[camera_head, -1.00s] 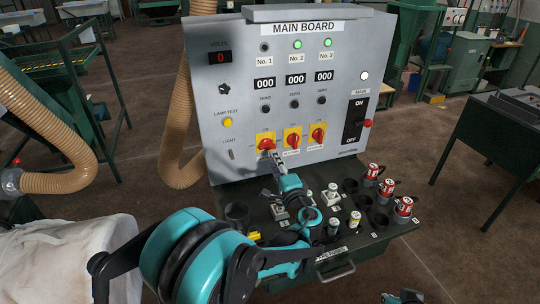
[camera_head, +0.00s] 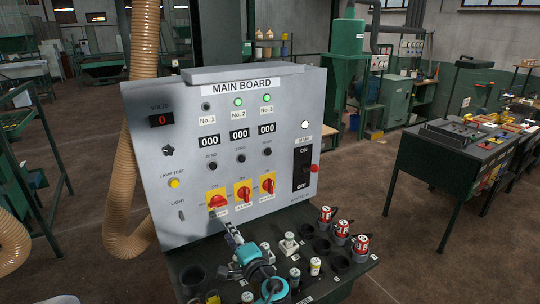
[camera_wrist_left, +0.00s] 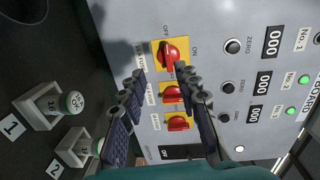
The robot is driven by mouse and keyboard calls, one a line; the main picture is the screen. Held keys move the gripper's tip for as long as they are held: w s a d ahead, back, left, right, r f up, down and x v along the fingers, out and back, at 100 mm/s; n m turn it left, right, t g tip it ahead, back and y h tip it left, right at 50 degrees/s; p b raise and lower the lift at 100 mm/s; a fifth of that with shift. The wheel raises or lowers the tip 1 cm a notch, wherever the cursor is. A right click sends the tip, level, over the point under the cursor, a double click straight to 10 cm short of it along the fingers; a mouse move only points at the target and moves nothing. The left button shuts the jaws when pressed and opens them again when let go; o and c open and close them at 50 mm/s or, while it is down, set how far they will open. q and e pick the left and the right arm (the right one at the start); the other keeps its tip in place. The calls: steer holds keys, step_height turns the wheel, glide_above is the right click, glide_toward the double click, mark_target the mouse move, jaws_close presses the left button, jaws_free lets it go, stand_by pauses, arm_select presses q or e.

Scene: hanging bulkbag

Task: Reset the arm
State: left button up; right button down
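My left gripper (camera_head: 233,236) is in front of the main board (camera_head: 290,128), below the red rotary switches. The left wrist view shows its two fingers (camera_wrist_left: 160,82) spread apart with nothing between them, pointing at the board. The left red switch (camera_head: 218,201), the middle red switch (camera_head: 242,192) and the right red switch (camera_head: 267,185) sit on yellow plates. The gripper appears apart from them. My right gripper is in neither current view.
A dark fuse shelf (camera_head: 215,275) juts out under the board, with red-labelled fuses (camera_head: 343,228) at its right and numbered pale fuses (camera_wrist_left: 74,102) close to my left gripper. A corrugated hose (camera_head: 122,180) hangs at left.

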arm_select(q)
steer(key=s+a+f+n+g+h, duration=0.3)
steer(key=s+a+f+n+g, duration=0.15)
steer(key=s+a, duration=0.5)
steer(key=s+d+f+n+g+h, duration=0.1)
steer(key=s+d+f+n+h, duration=0.1)
steer(key=s, duration=0.6)
steer(key=s+d+f+n+g+h, duration=0.1)
steer(key=s+d+n+h, duration=0.3)
steer(key=s, duration=0.4)
steer(key=shift+d+f+h, duration=0.4)
steer(key=shift+d, duration=0.15)
